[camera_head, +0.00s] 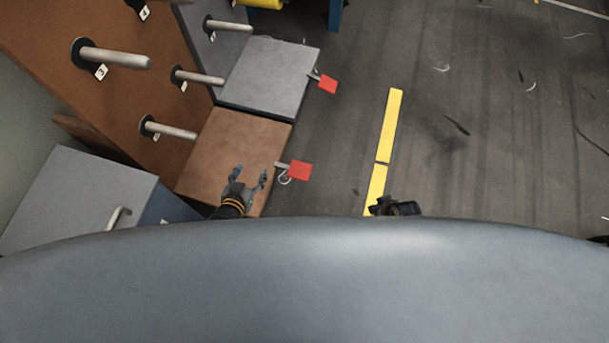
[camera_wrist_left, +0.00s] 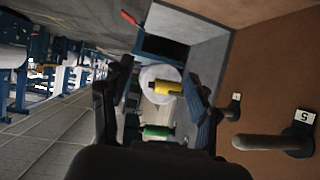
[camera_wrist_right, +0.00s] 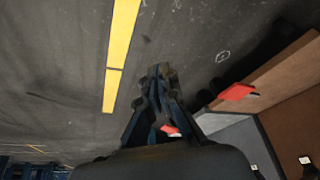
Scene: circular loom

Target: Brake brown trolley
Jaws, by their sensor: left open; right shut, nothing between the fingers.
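The brown trolley has a flat base (camera_head: 240,140) and a brown upright panel (camera_head: 110,65) with pale pegs. Its red brake pedal (camera_head: 300,170) sticks out from the base's right edge; it also shows in the right wrist view (camera_wrist_right: 238,91). My left gripper (camera_head: 251,173) is open and empty above the brown base, left of the pedal. In the left wrist view its fingers (camera_wrist_left: 157,75) are spread. My right gripper (camera_head: 380,208) is over the floor, right of the pedal and apart from it. In the right wrist view its fingers (camera_wrist_right: 159,82) are closed and empty.
A grey trolley (camera_head: 268,72) with its own red pedal (camera_head: 328,84) adjoins behind. A grey cabinet (camera_head: 80,195) with a handle stands at left. Yellow (camera_wrist_left: 165,88) and green (camera_wrist_left: 157,132) bobbins show in the left wrist view.

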